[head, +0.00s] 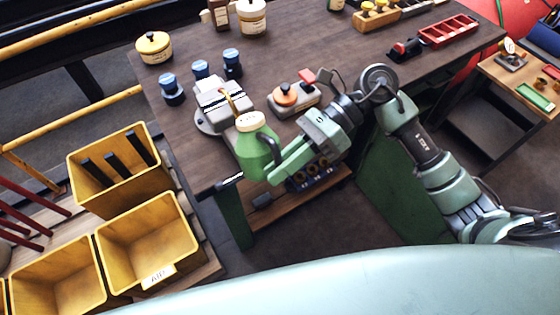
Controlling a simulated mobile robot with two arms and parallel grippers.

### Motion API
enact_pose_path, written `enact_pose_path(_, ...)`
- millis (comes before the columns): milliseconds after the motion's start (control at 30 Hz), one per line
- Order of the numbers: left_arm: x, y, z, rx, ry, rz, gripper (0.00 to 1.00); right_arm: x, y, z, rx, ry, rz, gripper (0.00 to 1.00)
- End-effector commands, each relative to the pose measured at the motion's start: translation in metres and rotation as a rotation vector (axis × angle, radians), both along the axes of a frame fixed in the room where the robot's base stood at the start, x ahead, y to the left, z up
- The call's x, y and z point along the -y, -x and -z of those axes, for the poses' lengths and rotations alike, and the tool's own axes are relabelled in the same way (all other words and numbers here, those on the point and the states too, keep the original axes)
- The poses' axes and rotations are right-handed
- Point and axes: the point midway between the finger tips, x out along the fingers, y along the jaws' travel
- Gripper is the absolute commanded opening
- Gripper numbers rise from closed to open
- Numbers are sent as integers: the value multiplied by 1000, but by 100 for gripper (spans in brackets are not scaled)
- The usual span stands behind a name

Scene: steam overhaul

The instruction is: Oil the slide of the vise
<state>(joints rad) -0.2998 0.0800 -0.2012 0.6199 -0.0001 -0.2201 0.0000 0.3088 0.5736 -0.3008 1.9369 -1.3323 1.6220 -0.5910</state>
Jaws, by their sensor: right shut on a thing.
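A green oil can (252,150) with a cream cap is in front of the workbench's near-left edge. Its thin brass spout points up and left, and the tip appears over or against the grey vise (209,118); I cannot tell whether it touches. The vise sits on the bench near its left edge, and the can and spout hide part of it. My right gripper (273,163) comes in from the right and is shut on the oil can. My left gripper is not in view.
On the wooden bench (300,45) stand several blue-capped containers (232,62), a yellow tin (153,47), an orange-knobbed device (285,94) and a red tray (448,30). The bench's middle is mostly clear.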

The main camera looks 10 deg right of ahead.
Motion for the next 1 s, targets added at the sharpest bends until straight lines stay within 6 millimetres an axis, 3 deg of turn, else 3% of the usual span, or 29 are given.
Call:
enact_pose_path(300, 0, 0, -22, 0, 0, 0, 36, 0, -1, -12, -46, 15, -1, 0)
enact_pose_path(1000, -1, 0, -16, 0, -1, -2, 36, 0, -4, -15, -63, 18, 0, 0)
